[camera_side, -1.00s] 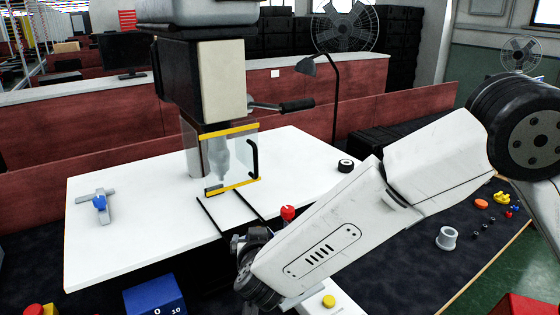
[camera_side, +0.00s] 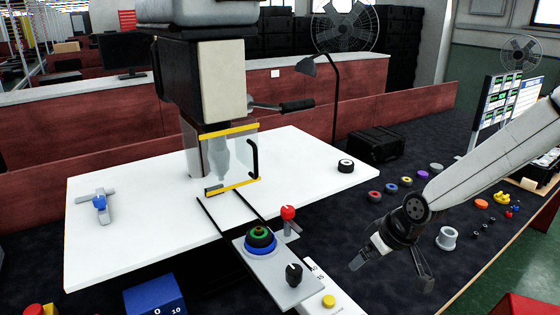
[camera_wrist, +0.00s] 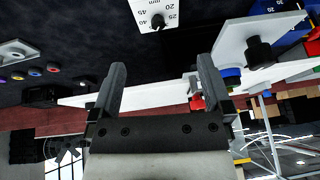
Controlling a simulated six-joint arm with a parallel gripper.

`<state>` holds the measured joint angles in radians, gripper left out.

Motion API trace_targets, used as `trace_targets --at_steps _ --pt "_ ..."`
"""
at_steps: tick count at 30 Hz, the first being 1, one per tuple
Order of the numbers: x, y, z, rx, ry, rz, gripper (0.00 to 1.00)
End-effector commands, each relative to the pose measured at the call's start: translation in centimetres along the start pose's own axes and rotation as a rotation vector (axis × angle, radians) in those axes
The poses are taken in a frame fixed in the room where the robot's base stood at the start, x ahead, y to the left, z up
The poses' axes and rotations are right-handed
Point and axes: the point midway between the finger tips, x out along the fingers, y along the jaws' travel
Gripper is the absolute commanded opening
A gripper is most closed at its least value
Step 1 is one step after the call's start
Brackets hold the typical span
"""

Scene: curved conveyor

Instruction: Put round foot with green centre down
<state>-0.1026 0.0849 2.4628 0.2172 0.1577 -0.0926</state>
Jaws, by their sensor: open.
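The round foot with green centre (camera_side: 259,235) is black with a green middle. It sits on a blue round piece (camera_side: 261,248) on a grey plate (camera_side: 285,279) at the front of the white table. My gripper (camera_side: 391,272) is to the right of it, apart from it, open and empty above the dark surface. In the wrist view my gripper (camera_wrist: 162,68) has its two fingers spread with nothing between them. The foot itself is hard to make out there; some blue and green shows beside the right finger.
A red knob (camera_side: 288,213) and a black knob (camera_side: 294,272) stand near the foot. A black ring with a white centre (camera_side: 346,166) lies on the white table (camera_side: 150,237). A grey cup (camera_side: 447,238) and several coloured rings lie to the right.

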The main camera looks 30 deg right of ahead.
Motion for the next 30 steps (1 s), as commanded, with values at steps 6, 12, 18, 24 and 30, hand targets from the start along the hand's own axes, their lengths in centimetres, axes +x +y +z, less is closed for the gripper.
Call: trace_targets --at_steps 6,12,18,24,30 --pt "-1.6 3.5 4.9 -0.014 -0.164 0.064 1.0" --pt "-2.0 4.3 6.1 -0.02 -0.206 0.082 1.0" --pt "-1.9 4.2 6.1 -0.021 -0.204 0.081 1.0" --pt "-1.9 4.2 6.0 -0.021 -0.203 0.08 1.0" --pt "-1.9 4.2 6.0 -0.021 -0.202 0.08 1.0"
